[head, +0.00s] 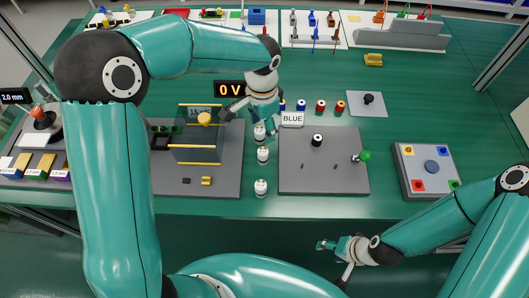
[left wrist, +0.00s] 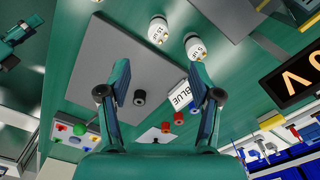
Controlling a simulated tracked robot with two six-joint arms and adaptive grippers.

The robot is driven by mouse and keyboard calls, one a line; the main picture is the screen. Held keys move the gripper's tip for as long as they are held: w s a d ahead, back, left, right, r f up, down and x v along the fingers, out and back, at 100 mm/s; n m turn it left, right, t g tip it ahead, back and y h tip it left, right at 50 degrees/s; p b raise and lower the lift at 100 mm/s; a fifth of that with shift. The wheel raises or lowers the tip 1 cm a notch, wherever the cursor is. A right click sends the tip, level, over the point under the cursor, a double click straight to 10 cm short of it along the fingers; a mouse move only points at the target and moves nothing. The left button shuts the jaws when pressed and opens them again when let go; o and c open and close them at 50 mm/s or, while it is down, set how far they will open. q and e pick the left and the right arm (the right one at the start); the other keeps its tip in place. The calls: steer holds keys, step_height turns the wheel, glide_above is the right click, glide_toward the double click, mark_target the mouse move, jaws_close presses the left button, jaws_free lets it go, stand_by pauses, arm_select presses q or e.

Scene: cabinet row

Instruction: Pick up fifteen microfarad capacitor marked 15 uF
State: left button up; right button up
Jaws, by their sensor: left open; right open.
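Three small white capacitors stand in a column on the green table between two grey boards: a far one (head: 259,132), a middle one (head: 263,154) and a near one (head: 260,187). Their markings are too small to read surely. My left gripper (head: 250,117) is open and empty above the table, close to the far capacitor. In the left wrist view, its open fingers (left wrist: 158,80) have no capacitor between them. Two capacitors (left wrist: 158,31) (left wrist: 195,47) show beyond the fingertips, near the top. My right gripper (head: 333,263) is open and empty in front of the table edge.
A BLUE sign (head: 292,120) and several coloured spools (head: 320,106) stand beyond the capacitors. A clear-walled fixture (head: 198,152) is at left. The right grey board (head: 322,180) bears a black spool and green-knobbed lever. A 0 V display (head: 230,89) stands behind.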

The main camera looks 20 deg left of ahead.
mark_target(263, 150)
arm_select(q)
step_height(263, 150, down, 8)
steer(key=shift+d+r, duration=0.1)
steer(key=shift+r, duration=0.1)
steer(key=shift+s+f+p, duration=0.1)
steer(key=shift+f+p, duration=0.85)
steer(key=shift+f, duration=1.65)
jaws_close()
